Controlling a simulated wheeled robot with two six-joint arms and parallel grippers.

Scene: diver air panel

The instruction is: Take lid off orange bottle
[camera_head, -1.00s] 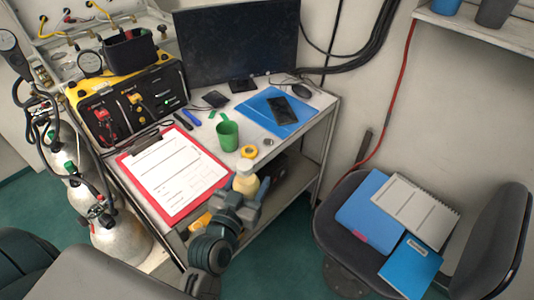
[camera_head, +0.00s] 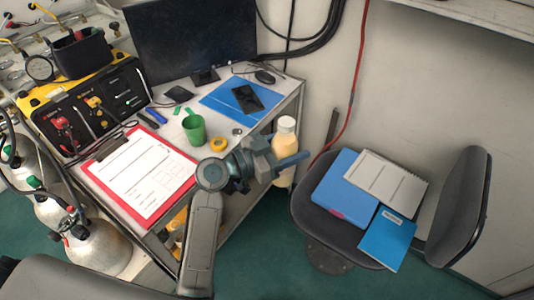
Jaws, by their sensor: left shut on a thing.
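The orange bottle (camera_head: 283,178) is pale yellow-orange with a whitish lid (camera_head: 286,124) on its top. It is upright, in the air beyond the right front edge of the desk. My left gripper (camera_head: 280,154) is shut around the bottle's upper body, below the lid. The gripper's fingers hide part of the bottle's middle. My right gripper is not in view.
The desk (camera_head: 268,118) holds a red clipboard (camera_head: 140,172), a green cup (camera_head: 194,130), a yellow tape roll (camera_head: 218,144), a blue folder (camera_head: 222,105) and a monitor (camera_head: 190,40). A chair (camera_head: 459,205) with folders stands at right. Gas cylinders (camera_head: 95,245) stand at left.

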